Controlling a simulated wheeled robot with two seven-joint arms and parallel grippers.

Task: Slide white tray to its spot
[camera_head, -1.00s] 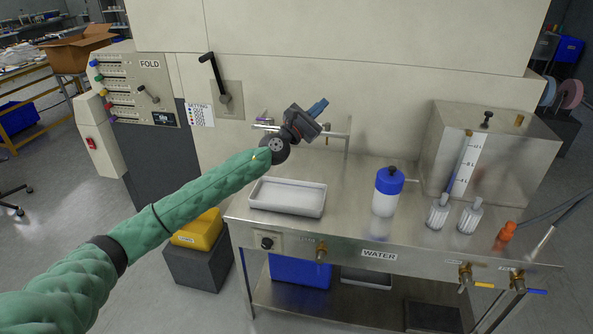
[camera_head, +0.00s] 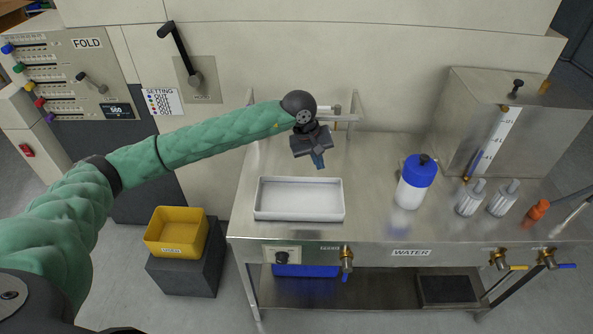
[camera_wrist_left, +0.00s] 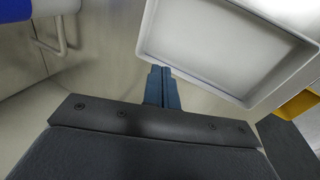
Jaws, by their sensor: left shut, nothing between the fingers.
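The white tray (camera_head: 299,214) is a shallow, empty rectangle lying flat at the front left of the steel bench. My left gripper (camera_head: 319,163) points down just behind the tray's back edge, right of its middle. It is shut and empty. In the left wrist view the closed blue fingers (camera_wrist_left: 161,88) are close beside the tray rim (camera_wrist_left: 190,78); I cannot tell if they touch it. My right gripper does not show in either view.
A blue-capped white bottle (camera_head: 416,182) stands right of the tray on the steel bench (camera_head: 375,210). Several smaller bottles and a metal tank (camera_head: 480,130) are farther right. A wall rail (camera_head: 345,115) is behind my gripper. A yellow bin (camera_head: 177,232) sits at lower left.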

